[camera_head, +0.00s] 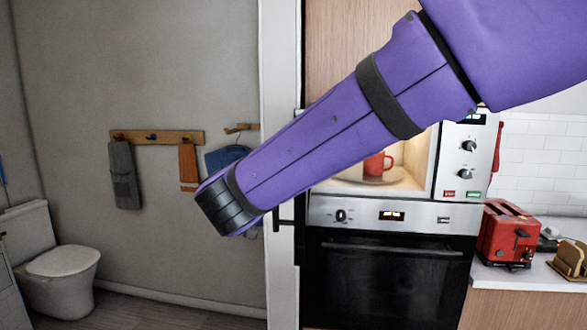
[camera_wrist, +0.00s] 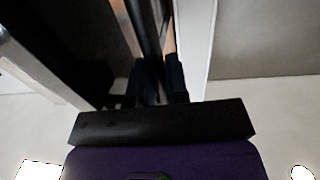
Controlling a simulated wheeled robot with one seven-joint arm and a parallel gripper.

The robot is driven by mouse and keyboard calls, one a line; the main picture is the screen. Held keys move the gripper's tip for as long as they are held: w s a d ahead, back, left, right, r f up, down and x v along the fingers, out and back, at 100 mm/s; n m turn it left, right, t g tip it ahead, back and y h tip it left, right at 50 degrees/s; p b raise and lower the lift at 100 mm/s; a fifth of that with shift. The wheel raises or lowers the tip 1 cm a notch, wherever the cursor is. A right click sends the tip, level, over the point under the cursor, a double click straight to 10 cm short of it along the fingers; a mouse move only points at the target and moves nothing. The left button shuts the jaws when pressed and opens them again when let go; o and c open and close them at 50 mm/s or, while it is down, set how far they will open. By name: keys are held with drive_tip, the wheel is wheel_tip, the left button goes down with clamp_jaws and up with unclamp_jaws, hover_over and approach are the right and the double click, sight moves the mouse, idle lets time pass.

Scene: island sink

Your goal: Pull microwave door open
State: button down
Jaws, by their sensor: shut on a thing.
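The microwave (camera_head: 462,160) is set above an oven, with a silver control panel at its right. Its lit cavity shows, so its door stands open; my arm covers much of the opening. A red mug (camera_head: 374,166) stands on a plate (camera_head: 368,184) inside. The door is mostly hidden in the head view, and I cannot tell its exact angle. In the wrist view, my gripper (camera_wrist: 157,84) is shut on a dark upright bar, the door handle (camera_wrist: 150,28), between its two fingers. My gripper is hidden in the head view.
The oven (camera_head: 385,277) below is shut. A red toaster (camera_head: 507,235) and bread slices (camera_head: 570,258) are on the counter at right. A toilet (camera_head: 60,262) stands at far left, beside a wall rack (camera_head: 157,137) with towels. The floor at left looks clear.

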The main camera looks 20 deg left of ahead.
drive_tip(key=shift+a+r+h, duration=0.15)
drive_tip(key=shift+a+h, duration=0.15)
drive_tip(key=shift+a, duration=0.3)
drive_tip(key=c, duration=1.1)
unclamp_jaws()
drive_tip(key=shift+c, duration=0.2)
drive_tip(key=s, duration=1)
drive_tip(key=shift+s+d, duration=0.2)
drive_tip(key=shift+s, duration=0.2)
